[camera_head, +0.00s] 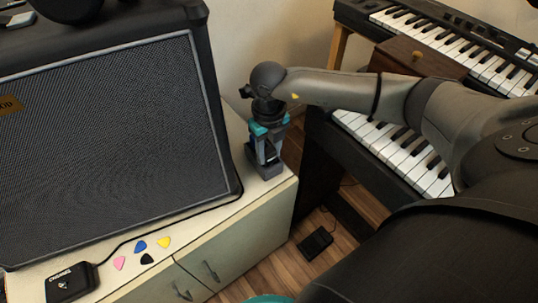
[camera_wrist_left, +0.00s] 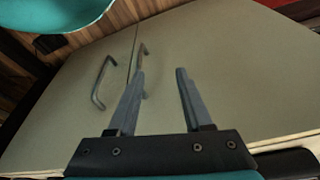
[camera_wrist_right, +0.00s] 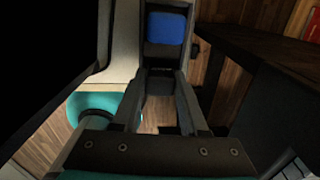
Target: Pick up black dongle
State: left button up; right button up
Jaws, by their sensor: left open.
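I cannot tell for sure which thing is the black dongle. A small flat black box (camera_head: 70,282) with white lettering and a cable lies on the cabinet top at the lower left of the head view. My right gripper (camera_head: 264,165) points down over the cabinet's far right corner, with its fingers apart at a dark grey holder. In the right wrist view this holder (camera_wrist_right: 165,55) carries a blue block (camera_wrist_right: 166,28) and lies beyond the fingertips; contact is unclear. My left gripper (camera_wrist_left: 161,73) is open and empty before the cabinet doors.
A large black amplifier (camera_head: 110,130) fills the cabinet top (camera_head: 205,222). Several picks (camera_head: 140,246) lie in front of it. A black pedal (camera_head: 315,242) is on the floor.

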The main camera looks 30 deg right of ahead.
grip_shut()
dwell(0.3)
jog(key=shift+r, duration=0.4)
notch_tip(320, 180, up, 9)
jog(key=p, duration=0.3)
jog(key=shift+r+p, duration=0.2)
jog(key=shift+p, duration=0.2)
notch_tip(320, 180, up, 8)
jog(key=p, duration=0.3)
send_over(269, 150)
pick_arm(q)
jog(key=s+a+f, duration=0.5)
jog(key=s+f, duration=0.2)
jog(key=f, duration=0.4)
jog(key=shift+s+g, duration=0.4)
pick_arm(e)
jog(key=shift+r, duration=0.9)
